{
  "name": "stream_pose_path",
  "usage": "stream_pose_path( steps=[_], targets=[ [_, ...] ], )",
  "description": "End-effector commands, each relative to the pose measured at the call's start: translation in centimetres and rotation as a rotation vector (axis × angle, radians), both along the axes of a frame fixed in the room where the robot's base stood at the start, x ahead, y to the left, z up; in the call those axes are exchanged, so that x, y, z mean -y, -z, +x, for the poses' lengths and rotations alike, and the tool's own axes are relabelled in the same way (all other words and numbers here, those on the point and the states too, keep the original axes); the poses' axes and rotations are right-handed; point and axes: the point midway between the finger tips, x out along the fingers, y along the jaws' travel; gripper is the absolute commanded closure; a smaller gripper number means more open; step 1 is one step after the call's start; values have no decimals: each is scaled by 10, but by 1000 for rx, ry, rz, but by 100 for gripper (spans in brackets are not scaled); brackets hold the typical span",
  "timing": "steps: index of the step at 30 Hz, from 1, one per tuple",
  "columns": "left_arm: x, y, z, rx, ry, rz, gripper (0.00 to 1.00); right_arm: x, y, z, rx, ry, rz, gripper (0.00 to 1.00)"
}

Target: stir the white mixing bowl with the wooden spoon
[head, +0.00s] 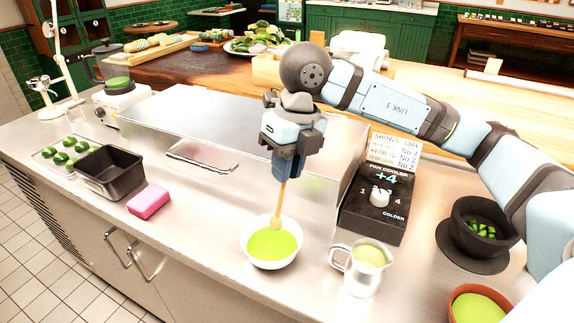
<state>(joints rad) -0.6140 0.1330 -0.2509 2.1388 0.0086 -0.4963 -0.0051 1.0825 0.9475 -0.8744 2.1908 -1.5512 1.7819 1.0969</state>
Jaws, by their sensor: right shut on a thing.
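The white mixing bowl (247,261) stands on the steel counter near its front edge, with bright green liquid in it. The wooden spoon (281,200) hangs nearly upright below my right gripper (284,170), its lower end at the back of the bowl, over or at the edge of the green liquid. I cannot tell how deep it goes. My right gripper is above the bowl and shut on the spoon's upper part, where a dark blue piece shows between the fingers. My left gripper is out of the picture.
A steel jug (357,268) stands right of the bowl. A black cooler control box (375,205) is behind it. A pink sponge (148,201) and a black tin (109,171) lie left. A dark bowl (483,228) and a brown bowl (478,304) stand right. Counter between sponge and bowl is clear.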

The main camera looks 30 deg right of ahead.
Motion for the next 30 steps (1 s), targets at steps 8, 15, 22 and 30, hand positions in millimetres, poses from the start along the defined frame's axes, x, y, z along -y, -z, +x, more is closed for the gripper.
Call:
stream_pose_path(
  steps=[8,15,22,30],
  targets=[
    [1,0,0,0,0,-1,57,0,0,0,0,0,0,100],
    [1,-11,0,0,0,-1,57,0,-15,0,1,0,0,100],
    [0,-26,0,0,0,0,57,0,-39,0,1,0,0,100],
    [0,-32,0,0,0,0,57,0,-51,0,0,0,0,100]
  ],
)
